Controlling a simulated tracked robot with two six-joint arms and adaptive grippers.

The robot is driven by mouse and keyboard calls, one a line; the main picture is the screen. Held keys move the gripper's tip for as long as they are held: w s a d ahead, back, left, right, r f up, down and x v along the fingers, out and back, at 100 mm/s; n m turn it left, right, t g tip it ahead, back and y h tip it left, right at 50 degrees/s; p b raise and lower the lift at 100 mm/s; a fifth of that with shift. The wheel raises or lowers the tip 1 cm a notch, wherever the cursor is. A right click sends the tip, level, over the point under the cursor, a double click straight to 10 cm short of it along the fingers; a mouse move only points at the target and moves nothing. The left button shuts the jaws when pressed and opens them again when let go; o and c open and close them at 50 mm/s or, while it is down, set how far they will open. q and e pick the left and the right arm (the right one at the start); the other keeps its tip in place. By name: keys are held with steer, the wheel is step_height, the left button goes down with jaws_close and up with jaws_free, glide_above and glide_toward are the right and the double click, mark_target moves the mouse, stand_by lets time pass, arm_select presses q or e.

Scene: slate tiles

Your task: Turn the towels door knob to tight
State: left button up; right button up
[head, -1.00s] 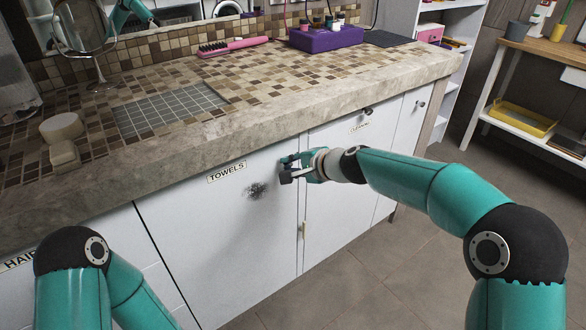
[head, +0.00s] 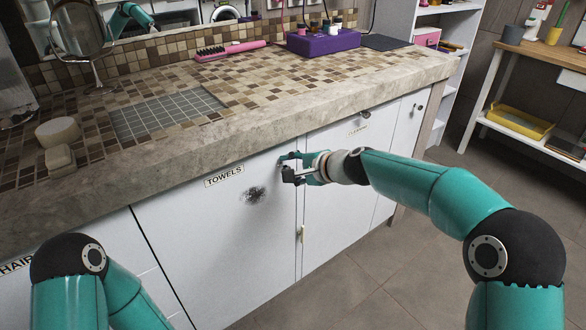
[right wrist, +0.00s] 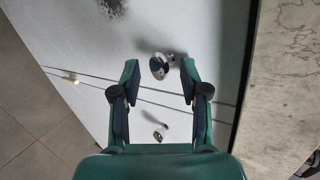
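The white towels door (head: 215,245) is in the cabinet front under the counter, with a "TOWELS" label (head: 224,175) near its top. Its round shiny knob (right wrist: 160,66) shows in the right wrist view, between the tips of my right gripper (right wrist: 160,70) and apart from both fingers. My right gripper (head: 287,168) is open at the door's upper right corner in the head view, where it mostly hides the knob. I cannot make out the knob's setting. My left arm shows at the lower left, but its gripper is out of view.
A dark smudge (head: 253,195) marks the towels door. The stone counter edge (head: 150,158) overhangs just above my gripper. A purple box (head: 323,42) and pink brush (head: 230,50) lie on top. The floor at right is clear.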

steer(key=shift+s, duration=0.1)
steer(key=v, duration=1.1)
steer(key=shift+s+d+r, duration=0.15)
steer(key=shift+s+d, duration=0.05)
steer(key=shift+d, duration=0.1)
